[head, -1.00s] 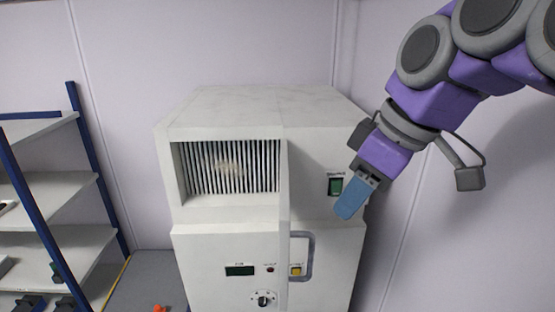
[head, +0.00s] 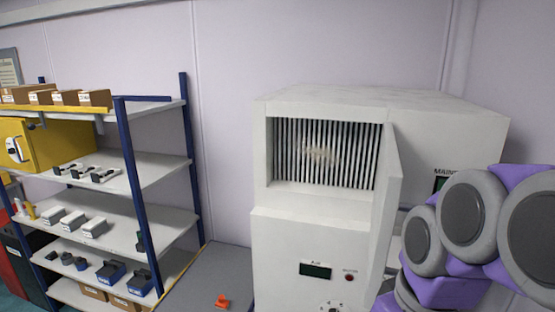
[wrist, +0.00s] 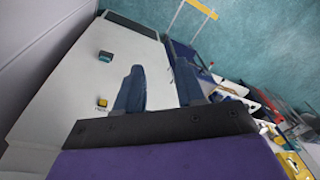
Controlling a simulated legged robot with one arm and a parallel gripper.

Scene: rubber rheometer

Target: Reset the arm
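My arm (head: 440,235), purple and grey, is folded low at the right edge of the head view. My gripper is outside the head view. In the wrist view my gripper (wrist: 159,72) has two blue fingers spread apart with nothing between them. The white rheometer (head: 283,250) stands at centre right, with a slatted opening (head: 325,155) in its upper front. A white door panel (head: 388,200) juts out at the right side of that opening. The arm hides part of the machine's right front. The machine's white body also shows in the wrist view (wrist: 75,110).
A blue-framed shelf rack (head: 129,190) with boxes and small tools stands at left. A yellow cabinet (head: 60,143) sits on it. An orange object (head: 222,301) lies on the grey surface (head: 215,270) between rack and machine. Teal floor (wrist: 265,45) shows in the wrist view.

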